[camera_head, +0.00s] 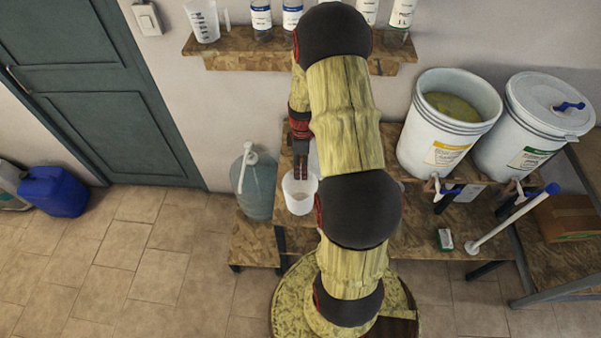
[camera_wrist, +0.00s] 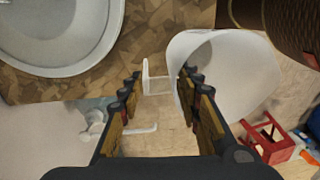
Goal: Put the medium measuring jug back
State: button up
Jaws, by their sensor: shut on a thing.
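The white measuring jug (camera_head: 300,198) is at my gripper (camera_head: 301,172), near the left end of the wooden bench. In the wrist view the jug (camera_wrist: 235,75) is at the right, with its pale handle (camera_wrist: 157,80) between the fingers of my gripper (camera_wrist: 157,92). The right finger lies against the jug's wall, and my gripper is shut on the jug by its handle. I cannot tell whether the jug touches anything below. A larger marked jug (camera_head: 203,22) stands on the wall shelf (camera_head: 232,47) at the left end.
Several bottles share the shelf, partly hidden by my arm. Two white drums (camera_head: 440,140) (camera_head: 515,130) stand on the bench at right. A bluish carboy (camera_head: 257,190) with a white pump stands left of the jug. A red crate (camera_wrist: 270,145) is low right in the wrist view.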

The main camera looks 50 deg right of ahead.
aim_at(300, 190)
jog(key=shift+w+f, duration=0.2)
jog(key=shift+f, duration=1.55)
jog(key=shift+f, duration=0.2)
jog(key=o, duration=1.1)
jog(key=shift+o, duration=0.9)
jog(key=shift+r, duration=0.15)
